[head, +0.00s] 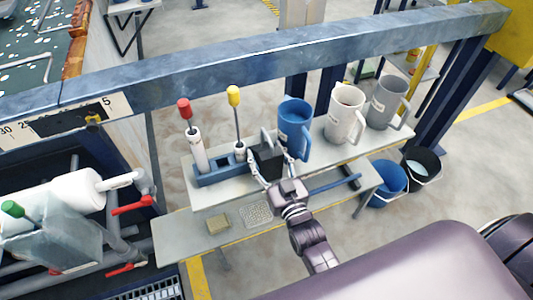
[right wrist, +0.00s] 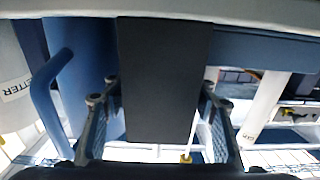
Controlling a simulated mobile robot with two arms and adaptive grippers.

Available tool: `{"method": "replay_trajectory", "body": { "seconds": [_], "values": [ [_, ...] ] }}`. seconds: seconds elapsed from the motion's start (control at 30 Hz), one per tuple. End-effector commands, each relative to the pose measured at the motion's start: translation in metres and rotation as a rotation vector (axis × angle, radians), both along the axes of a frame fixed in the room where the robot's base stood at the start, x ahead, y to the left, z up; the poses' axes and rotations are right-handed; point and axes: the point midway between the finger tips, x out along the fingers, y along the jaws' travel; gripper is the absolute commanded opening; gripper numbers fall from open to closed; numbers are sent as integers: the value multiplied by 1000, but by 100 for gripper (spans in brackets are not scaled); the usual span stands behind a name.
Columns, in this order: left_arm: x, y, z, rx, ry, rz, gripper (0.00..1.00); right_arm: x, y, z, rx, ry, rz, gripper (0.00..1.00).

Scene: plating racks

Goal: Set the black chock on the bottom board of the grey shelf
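The black chock (head: 267,163) is at the front of the grey shelf's top board (head: 208,199), between the blue tool holder and the blue mug. My right gripper (head: 268,172) has its fingers on either side of the chock and appears shut on it. In the right wrist view the chock (right wrist: 163,80) fills the space between the fingertips. I cannot tell whether the chock still touches the top board. My left gripper is not in view.
A blue holder (head: 221,174) with red and yellow-handled tools stands left of the chock. A blue mug (head: 294,128) and two pale mugs (head: 344,112) stand to its right.

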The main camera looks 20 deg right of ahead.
Motion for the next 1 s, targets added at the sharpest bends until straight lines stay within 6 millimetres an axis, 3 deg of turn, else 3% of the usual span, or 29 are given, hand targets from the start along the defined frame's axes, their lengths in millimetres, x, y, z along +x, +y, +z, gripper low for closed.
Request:
{"method": "replay_trajectory", "body": {
  "seconds": [0.27, 0.37, 0.7, 1.0],
  "values": [
    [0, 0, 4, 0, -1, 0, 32, -3, 0, 3, 0, 2, 0, 53],
    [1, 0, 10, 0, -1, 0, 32, -16, 0, 4, 0, 4, 0, 53],
    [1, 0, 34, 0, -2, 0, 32, -88, -3, 4, 0, 5, 1, 53],
    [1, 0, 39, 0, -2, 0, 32, -119, -4, 3, -1, 0, 1, 53]
  ]
}}
